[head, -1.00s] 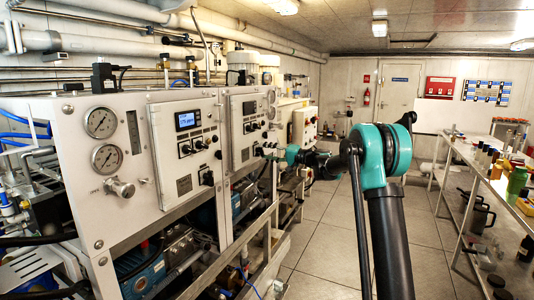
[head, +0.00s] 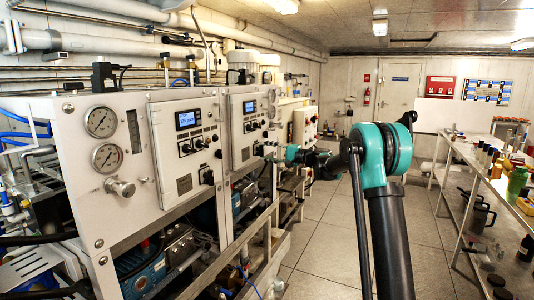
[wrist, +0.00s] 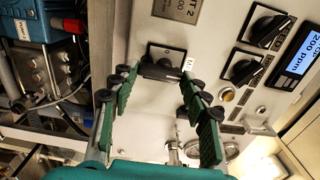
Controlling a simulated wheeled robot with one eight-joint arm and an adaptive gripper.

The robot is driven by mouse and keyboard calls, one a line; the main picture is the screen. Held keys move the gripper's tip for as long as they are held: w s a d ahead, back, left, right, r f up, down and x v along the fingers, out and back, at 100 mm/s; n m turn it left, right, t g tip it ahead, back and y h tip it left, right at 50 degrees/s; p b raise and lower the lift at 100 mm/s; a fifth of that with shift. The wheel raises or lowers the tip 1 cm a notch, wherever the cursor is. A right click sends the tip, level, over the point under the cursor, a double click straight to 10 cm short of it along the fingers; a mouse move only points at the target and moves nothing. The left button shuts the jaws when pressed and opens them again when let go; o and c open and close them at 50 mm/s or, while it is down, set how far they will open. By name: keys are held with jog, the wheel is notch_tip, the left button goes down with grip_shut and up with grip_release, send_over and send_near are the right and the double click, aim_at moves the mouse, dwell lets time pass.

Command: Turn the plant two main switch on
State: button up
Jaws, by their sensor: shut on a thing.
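The plant two panel (head: 243,135) is the farther of two like white panels in the head view. Its display (head: 249,106) is lit; in the wrist view the lit display (wrist: 302,51) reads about 200 ppm. The black main switch (wrist: 163,69) sits on a plate below a label ending in 2, its handle lying across the picture. My gripper (wrist: 158,78) has its green fingers on either side of the handle and is shut on it. In the head view my gripper (head: 268,152) is small at the panel's lower right, and hides the switch there.
The plant one panel (head: 184,145) is nearer, its display also lit. Two black selector knobs (wrist: 267,25) and (wrist: 241,69) are near my right fingers. A metal rail (head: 255,262) runs below the panels. A shelf (head: 500,175) stands right; the aisle between is clear.

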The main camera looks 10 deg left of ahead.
jog(key=o, duration=1.2)
jog(key=shift+c, duration=0.2)
jog(key=v, duration=1.2)
